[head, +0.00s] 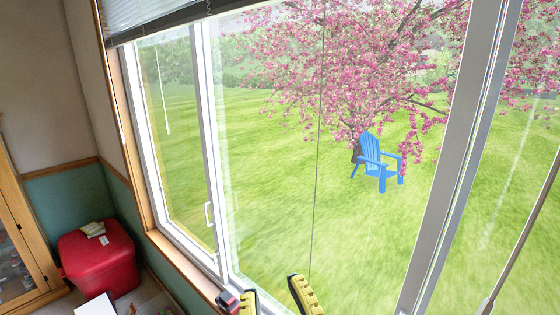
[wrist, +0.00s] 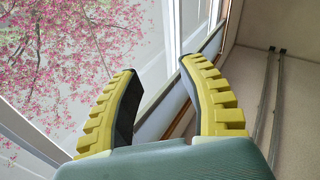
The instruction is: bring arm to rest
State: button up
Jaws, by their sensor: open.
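My gripper (head: 270,289) shows at the bottom edge of the head view, in front of the lower part of the window. Its two yellow, ridged fingers with dark inner pads are spread apart with nothing between them. In the wrist view my gripper (wrist: 160,75) is also open and empty, with the window frame and wall behind it. The rest of my arm is out of the head view. No piano shows in either view.
A large window (head: 213,150) with white frames fills the middle and right. A red bin (head: 98,262) with small items on its lid stands at lower left, beside a wooden glass-fronted cabinet (head: 22,245). A white object (head: 96,305) lies at the bottom. A blue chair (head: 378,165) stands outside.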

jog(key=s+d+r+m+t+h, duration=0.3)
jog(key=s+d+r+m+h, duration=0.2)
jog(key=s+d+r+h, duration=0.15)
notch_tip(320, 180, up, 17)
jog(key=w+y+p, duration=0.1)
jog(key=p, duration=1.6)
jog(key=shift+d+r+p, duration=0.15)
jog(key=shift+d+p, duration=0.05)
jog(key=shift+p, duration=0.15)
jog(key=shift+w, duration=0.1)
notch_tip(320, 180, down, 24)
jog(key=b, duration=2.4)
jog(key=shift+f, duration=0.25)
jog(key=shift+o, duration=0.4)
jog(key=shift+b, duration=0.3)
